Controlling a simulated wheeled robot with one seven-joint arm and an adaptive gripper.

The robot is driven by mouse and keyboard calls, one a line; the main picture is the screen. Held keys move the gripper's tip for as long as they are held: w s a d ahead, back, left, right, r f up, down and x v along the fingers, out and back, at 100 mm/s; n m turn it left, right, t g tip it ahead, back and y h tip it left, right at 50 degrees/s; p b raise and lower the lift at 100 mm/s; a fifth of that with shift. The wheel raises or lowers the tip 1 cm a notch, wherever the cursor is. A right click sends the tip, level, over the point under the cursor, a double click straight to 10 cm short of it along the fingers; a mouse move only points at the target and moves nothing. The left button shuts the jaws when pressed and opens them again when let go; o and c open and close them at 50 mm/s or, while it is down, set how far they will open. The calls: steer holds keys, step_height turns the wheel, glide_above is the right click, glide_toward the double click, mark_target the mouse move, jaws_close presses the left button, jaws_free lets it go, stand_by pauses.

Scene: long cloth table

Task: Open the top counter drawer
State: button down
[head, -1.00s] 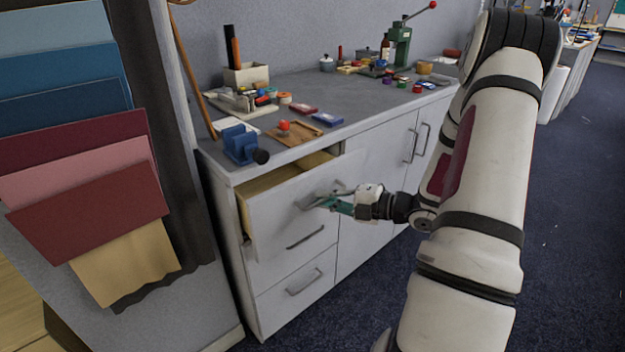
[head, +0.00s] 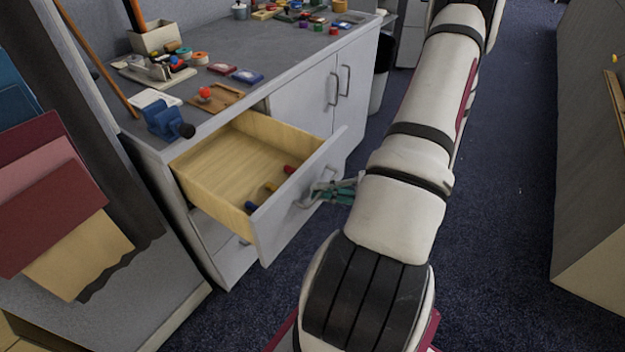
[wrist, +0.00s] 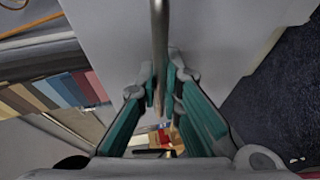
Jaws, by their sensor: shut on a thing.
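The top counter drawer (head: 300,184) is pulled well out of the grey counter in the head view. Its wooden inside shows, with a few small coloured things lying near its front. My gripper (head: 326,190) is at the drawer front, shut on the drawer's metal handle (head: 304,199). In the wrist view the handle bar (wrist: 160,50) runs between the green fingers of my gripper (wrist: 163,95). My arm hides part of the gripper in the head view.
The counter top (head: 215,90) holds a red-knobbed wooden board (head: 212,97), a blue holder (head: 163,120) and other small items. Coloured panels (head: 45,185) hang at left.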

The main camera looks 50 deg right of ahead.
steer(key=shift+s, duration=0.2)
steer(key=c, duration=2)
jaws_free()
steer(key=v, duration=1.2)
steer(key=shift+r, duration=0.1)
